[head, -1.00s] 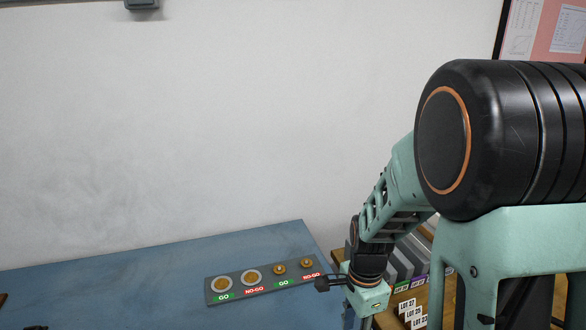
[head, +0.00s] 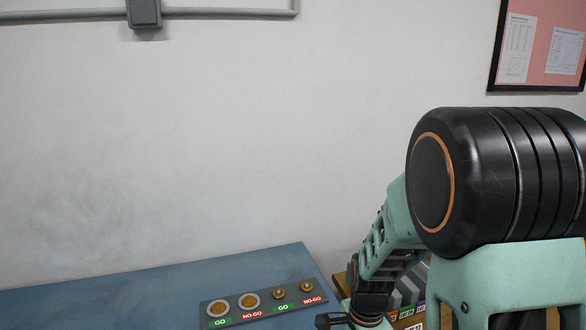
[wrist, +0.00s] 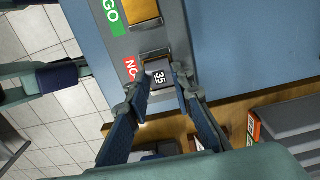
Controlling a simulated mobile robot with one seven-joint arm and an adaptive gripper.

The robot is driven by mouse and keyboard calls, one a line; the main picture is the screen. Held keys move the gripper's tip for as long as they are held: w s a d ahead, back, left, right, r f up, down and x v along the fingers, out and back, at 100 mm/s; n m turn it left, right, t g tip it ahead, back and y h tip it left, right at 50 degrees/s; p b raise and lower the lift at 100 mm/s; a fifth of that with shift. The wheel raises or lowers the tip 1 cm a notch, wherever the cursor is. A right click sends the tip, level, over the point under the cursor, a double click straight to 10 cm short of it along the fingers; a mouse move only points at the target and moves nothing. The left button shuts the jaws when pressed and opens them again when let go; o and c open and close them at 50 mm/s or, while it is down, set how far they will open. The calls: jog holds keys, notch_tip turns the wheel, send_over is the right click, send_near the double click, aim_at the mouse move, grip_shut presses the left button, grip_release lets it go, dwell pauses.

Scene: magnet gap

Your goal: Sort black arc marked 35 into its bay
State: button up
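The black arc marked 35 (wrist: 159,76) shows in the wrist view as a dark piece with a white "35" label. It sits between the two fingers of my gripper (wrist: 163,84), which appear to press on its sides. It is at the NO-GO end of the gauge board (wrist: 118,47); I cannot tell whether it touches the board. In the head view the gauge board (head: 229,318) lies on the blue bench, with GO and NO-GO labels and several brass round parts. No bay for 35 can be made out.
The blue bench (head: 110,300) is mostly clear left of the board. Right of it, grey slabs (head: 412,284) stand in a wooden rack with small labels, partly hidden by my arm. In the wrist view a wooden edge (wrist: 228,108) and a grey labelled container (wrist: 290,131) are at right.

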grip_shut()
jog(key=shift+r+p, duration=2.1)
jog(key=shift+r, duration=0.45)
jog(key=shift+f, duration=0.1)
